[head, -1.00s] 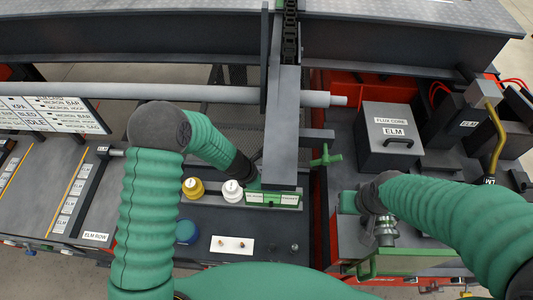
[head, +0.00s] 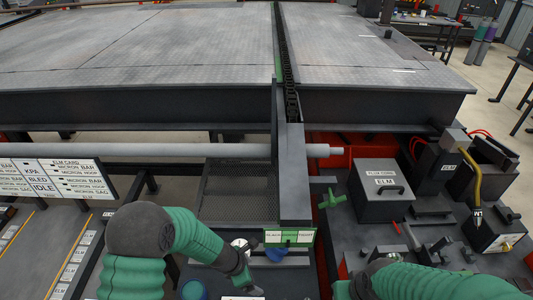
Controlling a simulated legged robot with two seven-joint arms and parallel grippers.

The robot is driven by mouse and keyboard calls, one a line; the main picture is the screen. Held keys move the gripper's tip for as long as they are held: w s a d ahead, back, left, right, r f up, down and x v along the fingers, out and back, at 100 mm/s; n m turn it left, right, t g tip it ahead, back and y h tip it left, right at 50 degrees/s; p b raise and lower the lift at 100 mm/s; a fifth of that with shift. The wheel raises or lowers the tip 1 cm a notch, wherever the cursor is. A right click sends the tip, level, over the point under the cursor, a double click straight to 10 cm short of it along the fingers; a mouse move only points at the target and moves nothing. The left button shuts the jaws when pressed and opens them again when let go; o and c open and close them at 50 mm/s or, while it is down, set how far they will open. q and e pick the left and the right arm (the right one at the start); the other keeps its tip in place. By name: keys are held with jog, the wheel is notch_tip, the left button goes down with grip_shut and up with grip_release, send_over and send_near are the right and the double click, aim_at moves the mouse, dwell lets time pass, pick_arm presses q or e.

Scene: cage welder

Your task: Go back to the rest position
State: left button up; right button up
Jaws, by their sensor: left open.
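My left arm (head: 190,235) comes in from the lower left with a green ribbed sleeve and bends at a dark elbow. Its dark wrist points down to my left gripper (head: 246,281), which is open, low at the front left of the upright post, and shows only in part. My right arm (head: 450,281) lies along the bottom right edge. My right gripper (head: 343,290) is mostly cut off at the bottom edge, so its jaws cannot be judged.
A dark post (head: 293,175) with a green-edged label plate (head: 289,237) stands between the arms. A grey ELM box (head: 382,193), a green valve handle (head: 331,199) and a yellow hose (head: 471,180) are at right. A label board (head: 60,180) stands at left. A blue cap (head: 193,290) is at bottom.

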pick_arm(q)
jog(key=s+a+r+m+y+b, duration=0.2)
jog(key=s+a+m+b, duration=0.3)
jog(key=m, duration=0.6)
jog(key=s+a+r+m+y+b, duration=0.1)
jog(key=s+a+r+m+b, duration=0.2)
jog(key=s+a+m, duration=0.6)
jog(key=shift+a+m+y+b, duration=0.4)
jog(key=shift+m+b, duration=0.7)
jog(key=shift+b, duration=0.25)
pick_arm(e)
jog(key=s+x, duration=0.2)
jog(key=x, duration=0.9)
jog(key=shift+s+f, duration=0.2)
jog(key=shift+f, duration=0.1)
pick_arm(q)
jog(key=shift+w+d, duration=0.1)
jog(key=shift+d, duration=0.35)
pick_arm(e)
jog(key=shift+d+f, duration=0.1)
jog(key=shift+d, duration=0.4)
pick_arm(q)
jog(key=shift+a, duration=0.3)
pick_arm(e)
jog(key=shift+a, duration=0.25)
